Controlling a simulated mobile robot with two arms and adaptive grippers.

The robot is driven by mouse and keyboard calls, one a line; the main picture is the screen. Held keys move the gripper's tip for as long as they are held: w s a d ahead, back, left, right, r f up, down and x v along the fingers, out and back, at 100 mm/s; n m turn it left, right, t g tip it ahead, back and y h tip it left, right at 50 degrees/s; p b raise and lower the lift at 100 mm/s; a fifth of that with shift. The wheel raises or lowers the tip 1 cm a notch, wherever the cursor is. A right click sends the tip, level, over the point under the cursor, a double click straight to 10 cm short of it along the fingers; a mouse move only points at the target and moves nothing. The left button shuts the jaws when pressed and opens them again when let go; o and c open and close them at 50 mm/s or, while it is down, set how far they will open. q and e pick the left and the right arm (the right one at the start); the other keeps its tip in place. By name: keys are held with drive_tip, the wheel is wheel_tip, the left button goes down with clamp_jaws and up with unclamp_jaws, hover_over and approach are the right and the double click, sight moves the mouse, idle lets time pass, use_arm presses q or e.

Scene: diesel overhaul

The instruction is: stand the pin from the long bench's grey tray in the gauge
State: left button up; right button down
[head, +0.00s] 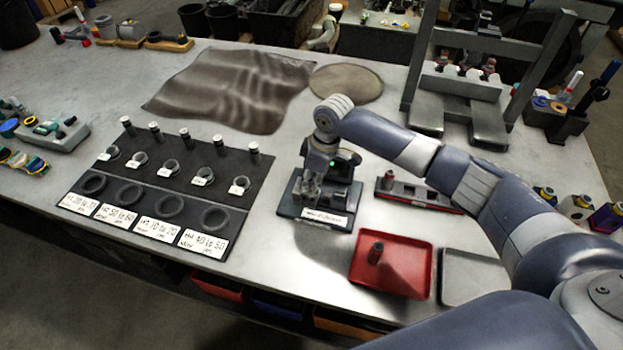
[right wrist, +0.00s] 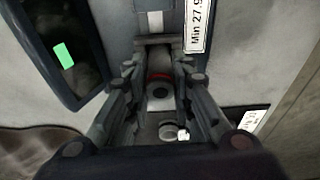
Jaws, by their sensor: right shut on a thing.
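My right gripper (head: 312,192) is over the gauge (head: 318,214), a dark stand with a white label on the long bench. In the right wrist view, the gripper (right wrist: 160,88) is shut on a grey pin (right wrist: 158,96) with a dark hole in its end. The gauge's green display (right wrist: 63,55) and label (right wrist: 198,25) show beside it. I cannot tell whether the pin touches the gauge. The grey tray (head: 450,290) is at the bench's front right; the part that shows is empty. My left gripper is not in view.
A red tray (head: 412,284) with a dark pin (head: 376,252) lies in front of the gauge. A black rack (head: 166,184) of rings and pins stands left. A low grey-red holder (head: 420,194) lies right. A press frame (head: 480,80) and a brown cloth (head: 230,88) are behind.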

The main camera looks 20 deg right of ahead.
drive_tip(key=c, duration=0.9)
unclamp_jaws()
wheel_tip(320, 180, up, 5)
drive_tip(key=p, duration=0.5)
drive_tip(key=shift+r, duration=0.15)
drive_tip(key=shift+r+p, duration=0.2)
drive_tip(key=shift+p, duration=0.1)
drive_tip(key=shift+r, duration=1.15)
